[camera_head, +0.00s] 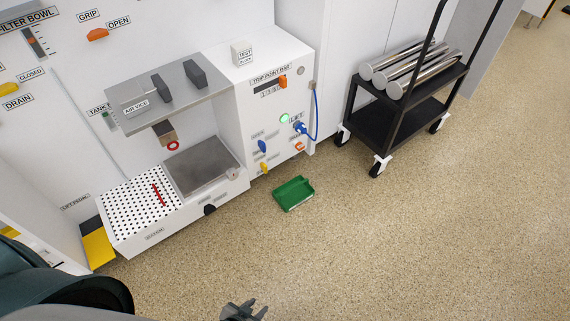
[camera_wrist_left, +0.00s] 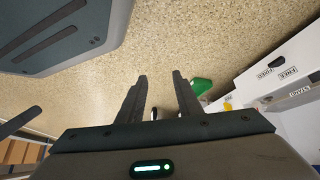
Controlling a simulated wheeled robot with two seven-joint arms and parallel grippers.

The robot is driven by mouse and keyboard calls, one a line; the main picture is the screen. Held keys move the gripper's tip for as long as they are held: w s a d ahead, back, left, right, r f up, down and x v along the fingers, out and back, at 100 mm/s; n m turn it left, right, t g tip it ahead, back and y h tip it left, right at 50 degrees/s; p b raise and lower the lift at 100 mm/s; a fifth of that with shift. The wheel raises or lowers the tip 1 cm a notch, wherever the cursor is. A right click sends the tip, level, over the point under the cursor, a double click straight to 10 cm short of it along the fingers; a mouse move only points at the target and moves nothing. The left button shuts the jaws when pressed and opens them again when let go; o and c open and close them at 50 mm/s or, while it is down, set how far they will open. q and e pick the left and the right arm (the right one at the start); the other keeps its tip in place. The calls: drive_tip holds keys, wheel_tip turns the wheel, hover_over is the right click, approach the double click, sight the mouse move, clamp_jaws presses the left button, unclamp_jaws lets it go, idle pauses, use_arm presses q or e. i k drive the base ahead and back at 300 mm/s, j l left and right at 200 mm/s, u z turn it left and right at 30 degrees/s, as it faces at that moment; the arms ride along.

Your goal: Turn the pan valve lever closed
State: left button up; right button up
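No label that I can read names the pan valve lever, so I cannot tell which lever it is. On the white machine's front (camera_head: 285,165) in the head view are a blue lever (camera_head: 262,146), a yellow lever (camera_head: 264,167) and an orange handle (camera_head: 299,147). A black knob (camera_head: 210,209) is on the lower front, below the grey pan (camera_head: 205,167). My left gripper (camera_head: 252,308) is at the bottom edge of the head view, well short of the machine. In the left wrist view its two fingers (camera_wrist_left: 160,90) are apart with nothing between them. My right gripper is not visible.
A green scoop-like tray (camera_head: 293,194) lies on the floor before the machine and shows in the left wrist view (camera_wrist_left: 201,86). A black cart (camera_head: 410,110) with metal cylinders stands right. A blue hose (camera_head: 317,115) loops off the front. The floor nearer me is clear.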

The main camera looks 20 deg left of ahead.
sight(264, 166)
drive_tip(key=i+l, duration=0.15)
drive_tip(key=l, duration=0.15)
drive_tip(key=i+l, duration=0.1)
drive_tip(key=l, duration=0.25)
drive_tip(key=i+l+u, duration=0.1)
drive_tip(key=l, duration=0.2)
drive_tip(key=i+l, duration=0.2)
drive_tip(key=l, duration=0.15)
drive_tip(key=i+l, duration=0.1)
drive_tip(key=l, duration=0.2)
